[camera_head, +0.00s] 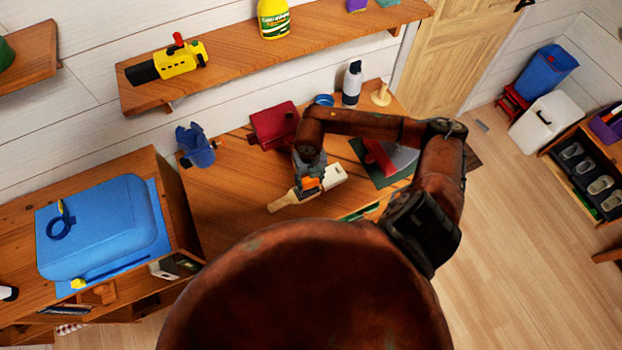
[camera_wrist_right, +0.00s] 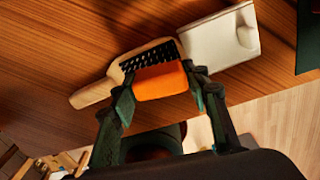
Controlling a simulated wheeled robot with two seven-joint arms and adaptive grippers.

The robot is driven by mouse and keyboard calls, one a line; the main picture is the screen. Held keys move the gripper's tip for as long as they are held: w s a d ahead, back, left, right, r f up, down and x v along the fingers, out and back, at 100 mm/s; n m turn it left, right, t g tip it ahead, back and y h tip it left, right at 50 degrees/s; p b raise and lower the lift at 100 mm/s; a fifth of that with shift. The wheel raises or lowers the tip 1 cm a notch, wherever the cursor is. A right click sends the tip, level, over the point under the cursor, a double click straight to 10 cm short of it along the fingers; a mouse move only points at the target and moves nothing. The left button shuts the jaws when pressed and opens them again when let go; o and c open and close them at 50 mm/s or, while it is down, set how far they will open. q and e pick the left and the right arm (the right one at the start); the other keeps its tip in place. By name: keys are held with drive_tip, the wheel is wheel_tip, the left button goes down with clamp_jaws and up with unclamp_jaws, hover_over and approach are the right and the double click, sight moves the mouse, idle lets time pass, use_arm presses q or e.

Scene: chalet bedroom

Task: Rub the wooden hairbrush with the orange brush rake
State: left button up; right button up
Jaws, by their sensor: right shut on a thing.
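The wooden hairbrush (camera_head: 284,202) lies on the wooden desk, its pale handle pointing to the lower left. In the wrist view, its handle (camera_wrist_right: 92,95) is at left and its black bristles (camera_wrist_right: 148,56) face up. My right gripper (camera_wrist_right: 162,92) is shut on the orange brush rake (camera_wrist_right: 160,81); the orange block also shows in the head view (camera_head: 311,184). The rake is right at the bristles and overlaps them in the picture. I cannot tell whether they touch. The gripper and rake hide part of the brush head. My left gripper is not in view.
A white object (camera_wrist_right: 218,40) lies right beside the brush head. A dark red box (camera_head: 274,126), a blue item (camera_head: 195,146) and a grey-white bottle (camera_head: 352,84) stand farther back. A red-handled scraper (camera_head: 379,158) lies on a dark mat at right.

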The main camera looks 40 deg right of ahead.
drive_tip(key=shift+w+a+f, duration=0.1)
drive_tip(key=shift+a, duration=0.65)
drive_tip(key=shift+w+a+f, duration=0.1)
drive_tip(key=shift+a, duration=0.65)
drive_tip(key=shift+c, duration=0.4)
drive_tip(key=shift+w+a+r, duration=0.1)
drive_tip(key=shift+w+a, duration=0.05)
drive_tip(key=shift+a, duration=0.75)
drive_tip(key=shift+w+a, duration=0.15)
drive_tip(key=shift+a, duration=0.75)
drive_tip(key=shift+d, duration=0.1)
wheel_tip(320, 180, up, 6)
drive_tip(key=p, duration=0.3)
drive_tip(key=shift+p, duration=0.3)
drive_tip(key=shift+r, duration=0.15)
wheel_tip(320, 180, up, 3)
drive_tip(key=shift+f+p, duration=0.1)
drive_tip(key=shift+p, duration=0.9)
